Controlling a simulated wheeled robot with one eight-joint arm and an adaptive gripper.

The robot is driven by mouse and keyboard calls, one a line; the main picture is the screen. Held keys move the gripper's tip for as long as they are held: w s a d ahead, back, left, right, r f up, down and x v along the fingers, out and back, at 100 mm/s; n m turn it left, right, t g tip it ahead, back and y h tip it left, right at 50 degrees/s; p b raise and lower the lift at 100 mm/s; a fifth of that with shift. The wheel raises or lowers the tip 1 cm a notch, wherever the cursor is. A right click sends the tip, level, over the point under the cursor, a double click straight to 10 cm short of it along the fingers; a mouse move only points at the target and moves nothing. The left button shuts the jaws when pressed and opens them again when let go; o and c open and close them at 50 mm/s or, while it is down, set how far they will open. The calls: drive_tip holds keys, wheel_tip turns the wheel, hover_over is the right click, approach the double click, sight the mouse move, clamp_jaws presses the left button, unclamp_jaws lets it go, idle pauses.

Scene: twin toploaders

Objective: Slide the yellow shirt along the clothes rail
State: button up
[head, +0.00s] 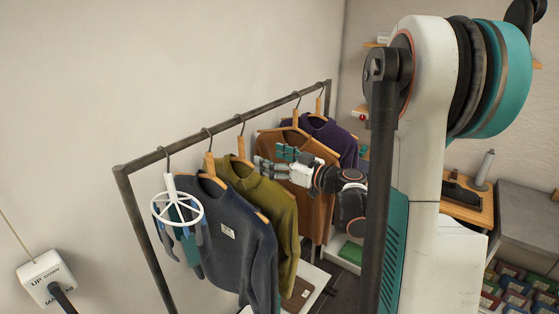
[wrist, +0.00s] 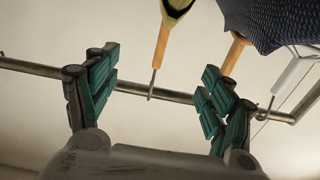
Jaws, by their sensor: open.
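The yellow shirt (head: 265,198), mustard-olive in colour, hangs on a wooden hanger from the dark metal clothes rail (head: 268,109), between a navy sweater and a brown one. My gripper (head: 274,161) is open and empty at shoulder height, beside the yellow shirt and in front of the brown sweater. In the wrist view, the teal fingers (wrist: 158,72) are spread wide. The yellow shirt's hanger (wrist: 160,48) and hook appear between them in the picture, with the rail (wrist: 180,97) crossing behind. Whether the hook lies within the fingers' reach I cannot tell.
The navy sweater (head: 236,240) and a white round drying hanger (head: 178,209) hang to the left. The brown sweater (head: 309,185) and a purple one (head: 337,136) hang to the right. A control box (head: 47,277) is on the wall at lower left.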

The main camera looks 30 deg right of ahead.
sight(244, 148)
drive_tip(key=shift+b+x, duration=0.3)
drive_tip(key=shift+x, duration=6)
clamp_jaws()
